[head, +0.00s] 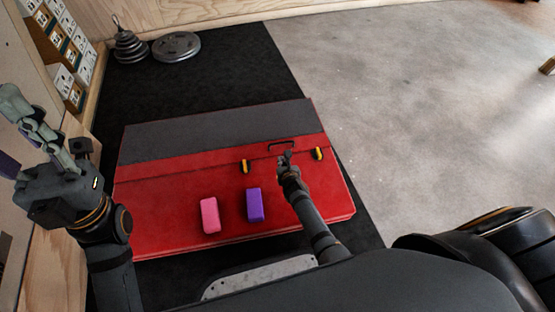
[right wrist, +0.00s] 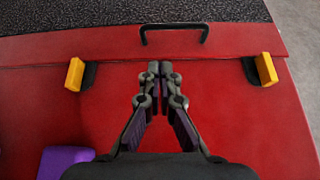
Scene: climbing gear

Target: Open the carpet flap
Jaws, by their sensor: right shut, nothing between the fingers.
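The carpet flap (head: 190,137) is the dark grey strip with a red border along the far side of a red crash pad (head: 160,215); it lies flat. A black bar handle (head: 280,144) sits on its red border, and shows ahead of my fingertips in the right wrist view (right wrist: 174,27). Two yellow-and-black latches stand at the border's seam, a left one (head: 244,166) and a right one (head: 317,153). My right gripper (head: 285,158) is shut and empty, between the latches and just short of the handle. My left gripper (head: 55,125) is open and empty, left of the pad.
A pink block (head: 209,215) and a purple block (head: 255,205) lie on the pad's near part. Weight plates (head: 176,46) lie on the black floor mat (head: 230,75) behind. A shelf with boxes (head: 70,55) stands at left. Concrete floor (head: 400,110) at right is clear.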

